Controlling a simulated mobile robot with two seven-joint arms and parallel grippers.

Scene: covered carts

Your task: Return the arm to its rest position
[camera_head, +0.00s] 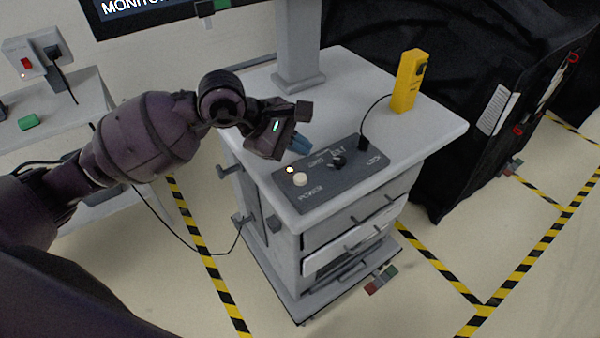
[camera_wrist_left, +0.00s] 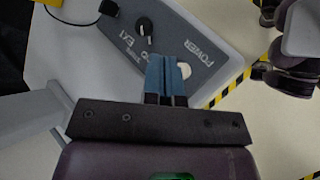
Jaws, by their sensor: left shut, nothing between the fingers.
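My left arm comes in from the left in the head view and reaches over the grey cart (camera_head: 430,130). My left gripper (camera_head: 301,145) has blue fingers and is shut with nothing in it. It is above the far left part of a dark control panel (camera_head: 335,170) on the cart top. The panel bears a white power button (camera_head: 300,179), a small lit lamp (camera_head: 290,170) and a black knob (camera_head: 338,160). In the left wrist view the shut fingers (camera_wrist_left: 167,75) overlap the panel (camera_wrist_left: 215,50) beside the white button (camera_wrist_left: 184,70). My right gripper is not in view.
A yellow handheld device (camera_head: 408,82) stands at the cart's back right. A monitor post (camera_head: 298,45) rises from the cart's back. A black-covered cart (camera_head: 460,150) is to the right. A side table (camera_head: 60,112) with a green block (camera_head: 29,122) is at left. A cable hangs beside the cart.

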